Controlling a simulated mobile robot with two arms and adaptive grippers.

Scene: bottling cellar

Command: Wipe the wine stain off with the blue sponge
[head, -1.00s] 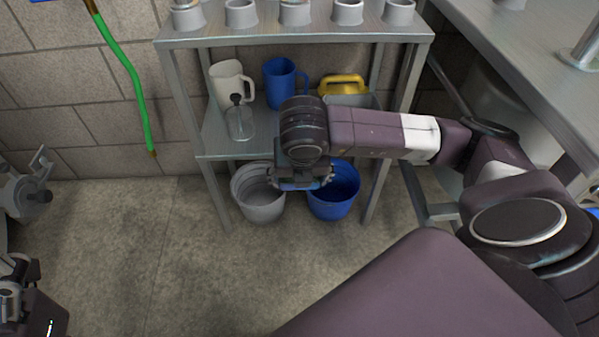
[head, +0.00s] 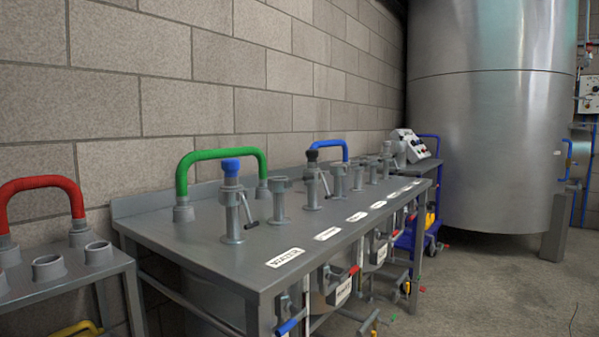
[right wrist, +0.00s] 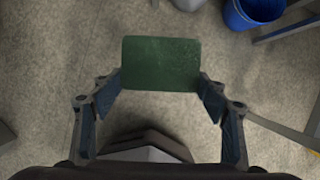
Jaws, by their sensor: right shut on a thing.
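My right gripper (right wrist: 160,83) is shut on a flat, rounded rectangular pad (right wrist: 161,60) in the right wrist view. The face of the pad turned to the camera is dark green. No blue shows on it, so I cannot tell whether it is one side of the blue sponge. It is held above the concrete floor. I see no wine stain in either view. My left gripper is not in view, and the head view shows neither arm.
A metal bench (head: 262,265) with valves, labels and a green hose (head: 220,155) runs along the wall. A steel tank (head: 490,120) stands behind a blue cart (head: 405,240). A blue bucket (right wrist: 239,17) stands on the floor. Open floor (head: 480,285) lies at right.

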